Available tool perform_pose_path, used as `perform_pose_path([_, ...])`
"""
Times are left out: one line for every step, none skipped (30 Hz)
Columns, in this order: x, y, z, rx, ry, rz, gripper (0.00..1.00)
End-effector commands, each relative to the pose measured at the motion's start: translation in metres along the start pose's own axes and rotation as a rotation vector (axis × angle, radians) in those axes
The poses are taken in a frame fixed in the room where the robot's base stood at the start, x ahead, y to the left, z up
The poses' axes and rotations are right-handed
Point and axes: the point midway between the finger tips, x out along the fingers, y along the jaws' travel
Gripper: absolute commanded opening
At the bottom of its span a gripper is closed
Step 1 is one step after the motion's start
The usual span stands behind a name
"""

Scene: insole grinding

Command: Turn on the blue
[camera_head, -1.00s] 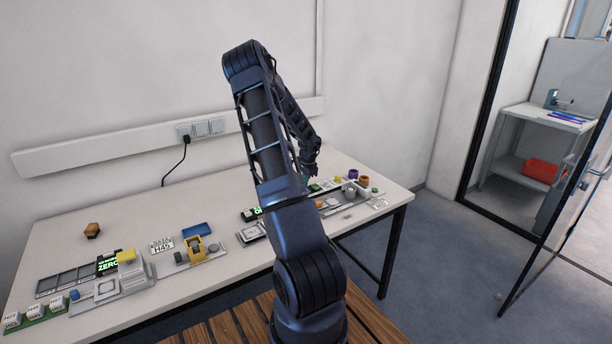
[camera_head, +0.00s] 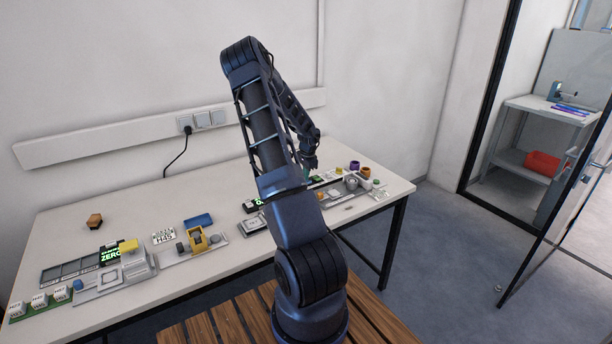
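Several blue things show. A small blue knob (camera_head: 78,285) sits at the left end of a grey device with a yellow block (camera_head: 128,246). A blue device (camera_head: 555,91) stands on a shelf in the far room at right. I cannot tell which blue thing the task names. My gripper (camera_head: 309,163) hangs over the right part of the table, apart from these. It is small and dark, so its fingers cannot be made out.
The white table (camera_head: 120,215) carries several small devices, label cubes (camera_head: 40,299) and coloured parts. A wooden slatted surface (camera_head: 232,322) lies in front, under my arm. An open glass door (camera_head: 570,225) stands at right.

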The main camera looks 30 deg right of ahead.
Motion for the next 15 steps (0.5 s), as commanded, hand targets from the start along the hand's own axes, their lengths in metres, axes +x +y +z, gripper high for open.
perform_pose_path([0.0, 0.0, 0.001, 0.0, -0.001, 0.0, 0.0])
perform_pose_path([0.0, 0.001, 0.001, 0.0, -0.001, 0.0, 0.0])
perform_pose_path([0.0, 0.001, 0.001, 0.0, -0.001, 0.0, 0.0])
perform_pose_path([-0.001, 0.002, 0.0, 0.0, -0.001, 0.0, 0.0])
perform_pose_path([-0.001, 0.003, 0.0, 0.0, -0.001, 0.0, 0.0])
perform_pose_path([-0.001, 0.004, 0.0, 0.0, -0.001, 0.0, 0.0])
perform_pose_path([-0.002, 0.005, 0.0, 0.0, -0.001, 0.0, 0.0])
perform_pose_path([-0.002, 0.007, 0.0, 0.0, -0.001, 0.0, 0.0])
perform_pose_path([-0.002, 0.008, 0.0, 0.0, -0.001, 0.0, 0.0])
perform_pose_path([-0.003, 0.01, 0.0, 0.0, -0.001, 0.0, 0.0])
perform_pose_path([-0.003, 0.011, 0.0, 0.0, -0.001, 0.0, 0.0])
perform_pose_path([-0.003, 0.012, 0.0, 0.0, -0.001, 0.0, 0.0])
perform_pose_path([-0.004, 0.013, 0.0, 0.0, -0.001, 0.0, 0.0])
perform_pose_path([-0.004, 0.014, 0.0, 0.0, 0.0, -0.001, 0.0])
perform_pose_path([-0.004, 0.015, 0.0, -0.001, 0.0, -0.001, 0.0])
